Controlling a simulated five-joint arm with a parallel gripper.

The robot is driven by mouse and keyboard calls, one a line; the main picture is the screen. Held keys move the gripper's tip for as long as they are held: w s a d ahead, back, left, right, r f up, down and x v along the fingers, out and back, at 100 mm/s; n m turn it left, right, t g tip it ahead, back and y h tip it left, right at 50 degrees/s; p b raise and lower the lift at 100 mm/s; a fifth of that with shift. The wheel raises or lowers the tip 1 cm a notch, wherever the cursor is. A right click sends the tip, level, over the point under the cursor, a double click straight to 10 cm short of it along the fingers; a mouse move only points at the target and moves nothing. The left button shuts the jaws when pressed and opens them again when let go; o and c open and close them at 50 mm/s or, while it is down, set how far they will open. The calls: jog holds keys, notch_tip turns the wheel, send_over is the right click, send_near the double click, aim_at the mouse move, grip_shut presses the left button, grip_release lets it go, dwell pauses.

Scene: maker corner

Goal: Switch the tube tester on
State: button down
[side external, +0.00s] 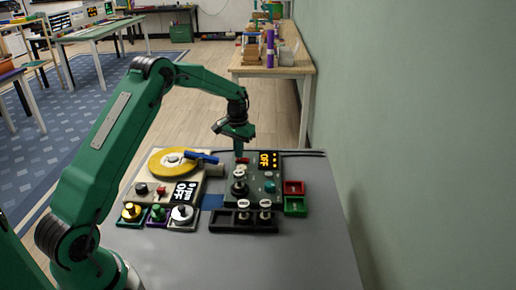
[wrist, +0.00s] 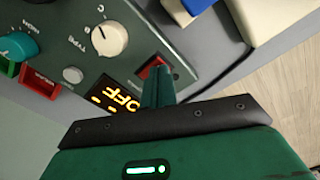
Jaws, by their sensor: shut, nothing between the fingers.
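The tube tester (side external: 258,186) is a dark green box on the right part of the grey bench. It also shows in the wrist view (wrist: 134,58). Its amber display (side external: 268,160) reads OFF, and the same display shows in the wrist view (wrist: 116,97). A red switch (wrist: 151,67) in a dark frame sits beside the display, partly behind my fingers. My gripper (side external: 239,155) is shut and empty, pointing down over the switch. In the wrist view its fingertips (wrist: 157,72) overlap the switch's edge; I cannot tell whether they touch it.
A black tray (side external: 243,227) with tubes lies in front. Red (side external: 293,187) and green (side external: 295,206) bins stand at right. The bench front is clear.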

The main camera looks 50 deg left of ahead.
jog(key=shift+f, duration=0.55)
dwell(0.4)
jog(key=shift+r, duration=0.1)
jog(key=shift+r, duration=3.45)
